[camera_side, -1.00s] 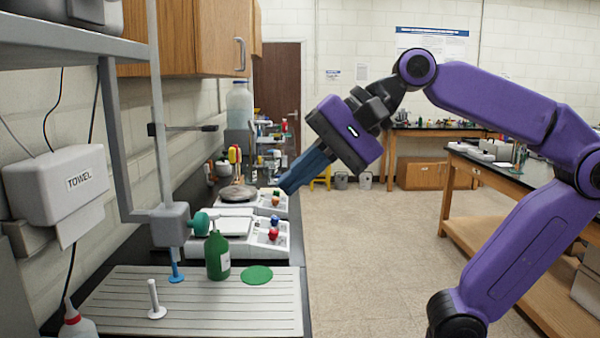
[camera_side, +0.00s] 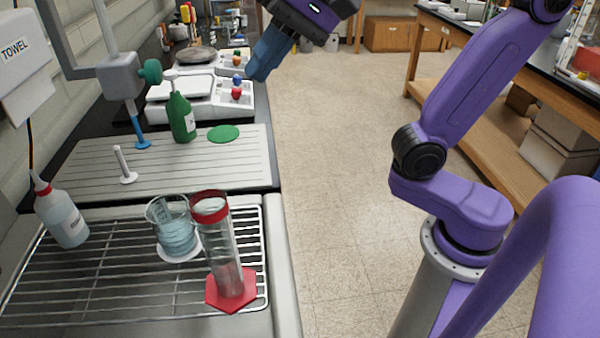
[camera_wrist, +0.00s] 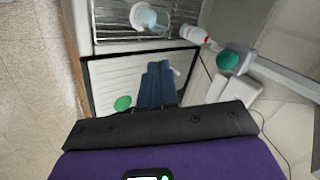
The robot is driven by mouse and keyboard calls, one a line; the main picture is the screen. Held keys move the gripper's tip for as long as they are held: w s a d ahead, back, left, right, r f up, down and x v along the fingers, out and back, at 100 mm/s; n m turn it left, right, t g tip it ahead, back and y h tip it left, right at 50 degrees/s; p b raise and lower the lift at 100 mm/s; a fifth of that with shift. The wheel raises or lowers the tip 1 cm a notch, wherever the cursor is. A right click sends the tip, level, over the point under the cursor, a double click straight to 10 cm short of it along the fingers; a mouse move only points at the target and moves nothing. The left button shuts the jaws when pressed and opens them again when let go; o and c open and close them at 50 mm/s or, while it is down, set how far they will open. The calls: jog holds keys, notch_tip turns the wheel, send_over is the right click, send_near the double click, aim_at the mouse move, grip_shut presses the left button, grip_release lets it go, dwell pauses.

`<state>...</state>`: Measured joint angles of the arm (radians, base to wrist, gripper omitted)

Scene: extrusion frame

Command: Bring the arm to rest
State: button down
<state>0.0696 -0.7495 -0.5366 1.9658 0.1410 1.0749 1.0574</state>
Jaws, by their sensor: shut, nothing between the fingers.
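My gripper (camera_side: 262,72) is at the top of the side view, with its blue-grey fingers together and nothing between them. It hangs in the air, pointing down and left, by the right edge of the bench, near the white balances. In the wrist view the shut fingers (camera_wrist: 158,72) stand over the ribbed white board (camera_wrist: 110,72). My upper wrist is cut off by the top of the side view.
A green bottle (camera_side: 181,117) and green disc (camera_side: 224,133) are on the ribbed board (camera_side: 90,165). A beaker (camera_side: 174,232), red-based cylinder (camera_side: 222,250) and wash bottle (camera_side: 60,215) stand on or by the wire rack (camera_side: 110,285). The floor (camera_side: 330,170) is clear.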

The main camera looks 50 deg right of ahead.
jog(key=s+d+f+n+g+h, duration=0.1)
jog(key=s+d+f+n, duration=0.3)
jog(key=f, duration=0.3)
jog(key=s+d+f+n+g+h, duration=0.2)
jog(key=s+d+f+n, duration=0.1)
jog(key=s+f+n, duration=0.3)
jog(key=s+d+f+n+g+h, duration=0.1)
jog(key=s+d+f+n+h, duration=0.1)
jog(key=s+d+f+n, duration=0.2)
notch_tip(320, 180, down, 5)
jog(key=s+n, duration=0.1)
jog(key=n, duration=0.2)
jog(key=shift+d, duration=0.3)
